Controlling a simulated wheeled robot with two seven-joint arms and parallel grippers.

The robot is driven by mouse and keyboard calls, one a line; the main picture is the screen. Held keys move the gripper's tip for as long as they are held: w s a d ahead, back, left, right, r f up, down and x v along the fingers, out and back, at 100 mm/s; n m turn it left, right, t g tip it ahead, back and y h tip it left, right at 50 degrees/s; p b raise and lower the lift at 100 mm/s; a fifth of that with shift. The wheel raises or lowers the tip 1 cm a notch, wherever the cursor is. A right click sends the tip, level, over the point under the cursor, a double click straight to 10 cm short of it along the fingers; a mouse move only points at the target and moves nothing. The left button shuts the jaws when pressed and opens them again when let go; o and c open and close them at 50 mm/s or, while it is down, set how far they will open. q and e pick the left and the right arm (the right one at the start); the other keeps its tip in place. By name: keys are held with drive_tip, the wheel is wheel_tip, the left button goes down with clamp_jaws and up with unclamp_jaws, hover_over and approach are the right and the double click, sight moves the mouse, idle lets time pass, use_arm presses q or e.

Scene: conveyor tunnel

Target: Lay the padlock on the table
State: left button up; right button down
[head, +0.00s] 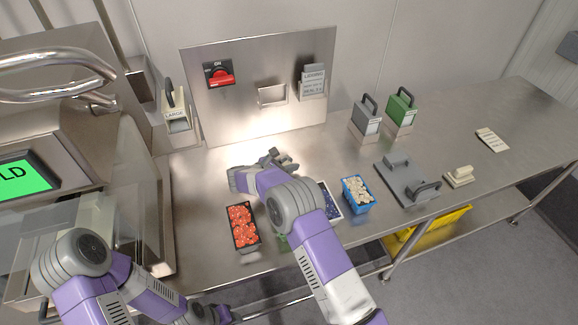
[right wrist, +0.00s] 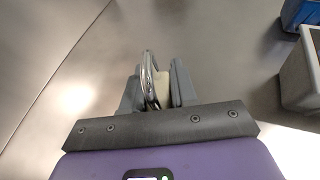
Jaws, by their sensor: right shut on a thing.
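My right gripper (head: 278,160) is over the steel table (head: 200,190), in front of the upright panel. In the right wrist view its fingers (right wrist: 158,90) are shut on the padlock, whose shiny metal shackle (right wrist: 149,75) stands up between them. A pale cream part shows beside the shackle. Most of the padlock's body is hidden by the fingers, and I cannot tell whether it touches the table. My left arm is at the bottom left of the head view; its fingers cannot be made out.
A crate of red fruit (head: 243,226), a dark blue one (head: 330,203) and a blue crate of pale pieces (head: 357,194) line the front edge. A red switch (head: 219,74) is on the panel (head: 240,110). A grey handled plate (head: 405,185) lies right.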

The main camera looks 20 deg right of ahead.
drive_tip(key=shift+f, duration=0.15)
drive_tip(key=c, duration=0.9)
unclamp_jaws()
drive_tip(key=shift+a+r, duration=0.25)
drive_tip(key=shift+r, duration=0.1)
drive_tip(key=p+v, duration=0.2)
drive_tip(key=v, duration=0.9)
drive_tip(key=shift+s+a+p, duration=0.2)
drive_tip(key=shift+s+p, duration=0.05)
drive_tip(key=shift+p, duration=0.05)
drive_tip(key=shift+d, duration=0.1)
